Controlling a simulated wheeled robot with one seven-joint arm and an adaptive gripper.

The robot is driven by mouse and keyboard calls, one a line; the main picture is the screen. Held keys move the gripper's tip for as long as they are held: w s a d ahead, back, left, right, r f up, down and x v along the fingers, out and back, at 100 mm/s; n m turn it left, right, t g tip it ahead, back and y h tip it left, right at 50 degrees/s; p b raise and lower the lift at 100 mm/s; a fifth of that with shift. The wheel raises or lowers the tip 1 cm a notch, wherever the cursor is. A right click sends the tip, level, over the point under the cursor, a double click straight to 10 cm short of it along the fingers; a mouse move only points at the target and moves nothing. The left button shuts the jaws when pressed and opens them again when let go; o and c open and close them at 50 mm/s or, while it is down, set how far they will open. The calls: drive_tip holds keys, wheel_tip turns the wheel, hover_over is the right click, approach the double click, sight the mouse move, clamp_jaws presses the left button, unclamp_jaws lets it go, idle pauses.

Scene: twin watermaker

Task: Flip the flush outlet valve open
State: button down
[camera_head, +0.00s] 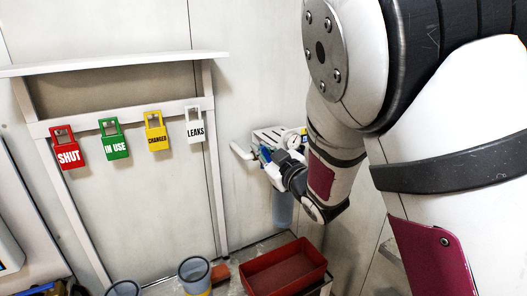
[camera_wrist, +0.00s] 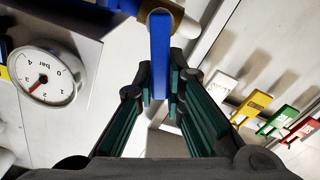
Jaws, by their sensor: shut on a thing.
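A blue lever handle (camera_wrist: 160,50), which looks like the flush outlet valve's, stands lengthwise between my fingertips in the wrist view. My gripper (camera_wrist: 160,85) is shut on this handle, with a finger pad on each side of it. In the head view my gripper (camera_head: 277,165) is at the wall unit, and a small bit of blue (camera_head: 265,154) shows beside it. The valve body is mostly hidden, and I cannot tell the lever's angle to its pipe.
A pressure gauge (camera_wrist: 46,75) sits left of my gripper, its red needle low. Red, green, yellow and white tags (camera_head: 155,131) hang on a rack. A red bin (camera_head: 287,267) and grey-blue buckets (camera_head: 194,273) stand below. A blue filter housing (camera_head: 282,209) hangs under the unit.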

drive_tip(key=n, duration=0.2)
drive_tip(key=a+f+n+b, duration=0.1)
drive_tip(key=n, duration=0.1)
drive_tip(key=s+f+n+b, duration=0.1)
drive_tip(key=n, duration=0.1)
drive_tip(key=shift+a+n, duration=0.4)
drive_tip(key=shift+s+a+f+n+b, duration=0.1)
drive_tip(key=shift+f+n+b, duration=0.4)
drive_tip(key=shift+n, duration=0.55)
drive_tip(key=shift+s+a+f+n+b, duration=0.1)
drive_tip(key=shift+f+n+b, duration=0.2)
drive_tip(key=shift+n+b, duration=0.6)
drive_tip(key=shift+s+f+n+b, duration=0.1)
drive_tip(key=shift+f+n+b, duration=0.25)
drive_tip(key=shift+n, duration=0.9)
drive_tip(key=shift+f, duration=0.1)
drive_tip(key=c, duration=1.6)
unclamp_jaws()
drive_tip(key=shift+c, duration=0.2)
drive_tip(key=v, duration=0.7)
drive_tip(key=shift+s, duration=0.2)
